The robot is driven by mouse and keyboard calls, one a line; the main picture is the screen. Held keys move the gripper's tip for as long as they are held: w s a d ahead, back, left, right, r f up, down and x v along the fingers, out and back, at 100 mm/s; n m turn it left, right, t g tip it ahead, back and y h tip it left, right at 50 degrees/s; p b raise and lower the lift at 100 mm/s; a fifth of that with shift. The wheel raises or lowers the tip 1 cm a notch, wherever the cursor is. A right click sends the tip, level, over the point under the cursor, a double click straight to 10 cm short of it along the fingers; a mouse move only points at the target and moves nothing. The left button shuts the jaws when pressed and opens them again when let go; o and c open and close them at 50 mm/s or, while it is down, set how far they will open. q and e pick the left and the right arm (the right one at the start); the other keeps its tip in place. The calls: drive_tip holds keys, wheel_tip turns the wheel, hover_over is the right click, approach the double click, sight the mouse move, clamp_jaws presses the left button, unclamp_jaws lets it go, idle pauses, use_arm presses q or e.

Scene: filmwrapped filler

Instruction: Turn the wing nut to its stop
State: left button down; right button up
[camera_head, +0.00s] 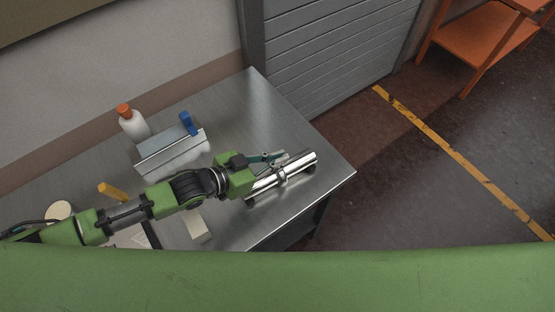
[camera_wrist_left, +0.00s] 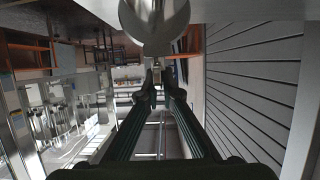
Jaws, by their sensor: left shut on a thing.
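A shiny metal pipe (camera_head: 298,172) with a clamp around it lies near the right end of the steel table (camera_head: 262,105). My left gripper (camera_head: 280,157) reaches the clamp from the left, on its far side. In the left wrist view the rounded metal of the clamp (camera_wrist_left: 155,25) fills the top middle. The fingers (camera_wrist_left: 157,82) come together just below it, shut on a small metal part that I take to be the wing nut. The fingertips mostly hide it, and its angle cannot be read. My right gripper is not in view.
A white bottle with an orange cap (camera_head: 132,124) and a metal box (camera_head: 172,152) with a blue item (camera_head: 187,123) stand at the back. A yellow piece (camera_head: 112,191) and a pale block (camera_head: 196,224) are near my arm. Bare table lies behind the pipe.

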use_arm(q)
drive_tip(key=shift+w+m+g+h+b, duration=0.2)
drive_tip(key=shift+m+g+h+b, duration=0.6)
drive_tip(key=shift+m+g+b, duration=0.4)
drive_tip(key=shift+m+g, duration=0.7)
drive_tip(key=shift+g, duration=0.1)
drive_tip(key=shift+m+g+h+b, duration=0.35)
drive_tip(key=shift+m+g+h, duration=0.05)
drive_tip(key=shift+m+g, duration=0.65)
drive_tip(key=shift+f+m+g+b, duration=0.2)
drive_tip(key=shift+m+g+b, duration=0.25)
drive_tip(key=shift+m+g, duration=0.55)
drive_tip(key=m+g+y+b, duration=0.1)
drive_tip(key=m+g+b, duration=0.2)
drive_tip(key=b, duration=0.2)
drive_tip(key=m+g+y+b, duration=0.1)
drive_tip(key=m+g+b, duration=0.2)
drive_tip(key=b, duration=0.3)
drive_tip(key=shift+s+f+m+g+y, duration=0.15)
drive_tip(key=shift+m+g+y, duration=0.15)
drive_tip(key=shift+g, duration=0.45)
drive_tip(key=shift+r+m+g+y+b, duration=0.3)
drive_tip(key=shift+m+g+b, duration=0.25)
drive_tip(key=shift+b, duration=0.3)
drive_tip(key=c, duration=2.2)
unclamp_jaws()
drive_tip(key=shift+c, duration=0.2)
